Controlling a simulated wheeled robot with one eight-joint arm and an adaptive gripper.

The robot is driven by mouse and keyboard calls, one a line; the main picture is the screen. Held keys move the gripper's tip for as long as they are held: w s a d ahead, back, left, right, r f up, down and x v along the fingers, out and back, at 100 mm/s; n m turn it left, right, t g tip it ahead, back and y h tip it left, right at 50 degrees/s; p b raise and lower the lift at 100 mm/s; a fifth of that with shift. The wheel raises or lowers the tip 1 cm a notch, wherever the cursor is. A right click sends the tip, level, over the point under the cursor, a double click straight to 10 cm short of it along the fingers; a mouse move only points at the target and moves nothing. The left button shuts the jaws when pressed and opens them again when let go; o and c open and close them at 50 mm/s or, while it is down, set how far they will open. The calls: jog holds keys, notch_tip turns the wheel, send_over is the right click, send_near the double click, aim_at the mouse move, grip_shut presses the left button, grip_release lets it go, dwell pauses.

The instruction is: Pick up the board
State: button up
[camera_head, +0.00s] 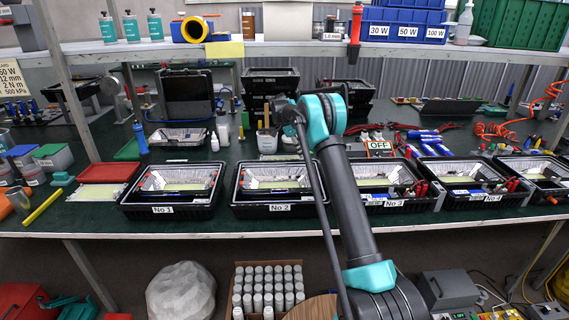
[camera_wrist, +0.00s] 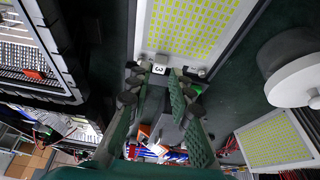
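In the wrist view, a board (camera_wrist: 190,28) with a yellow-and-white grid of light cells and a pale frame fills the top middle. A small white tag marked 3 (camera_wrist: 158,69) is at its near edge. My gripper (camera_wrist: 159,76) has its two fingers apart, with the tips at this edge on either side of the tag. I see a gap between the fingers, and contact with the board cannot be told. A second similar board (camera_wrist: 277,141) lies at the lower right. In the head view, my arm reaches over the bench and the fingers are hard to make out.
Black housings, No 1 (camera_head: 162,210) and No 2 (camera_head: 279,208) among them, line the bench front. A pale yellow board (camera_head: 97,193) lies left of No 1. In the wrist view, a black housing (camera_wrist: 82,40) is close on the left and a white round object (camera_wrist: 294,68) on the right.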

jog(key=x, duration=0.3)
jog(key=shift+d+f, duration=0.1)
jog(key=shift+f, duration=0.25)
jog(key=shift+c, duration=0.3)
grip_shut()
jog(key=shift+r, duration=0.1)
notch_tip(320, 180, up, 27)
jog(key=shift+r, duration=0.2)
dwell(1.0)
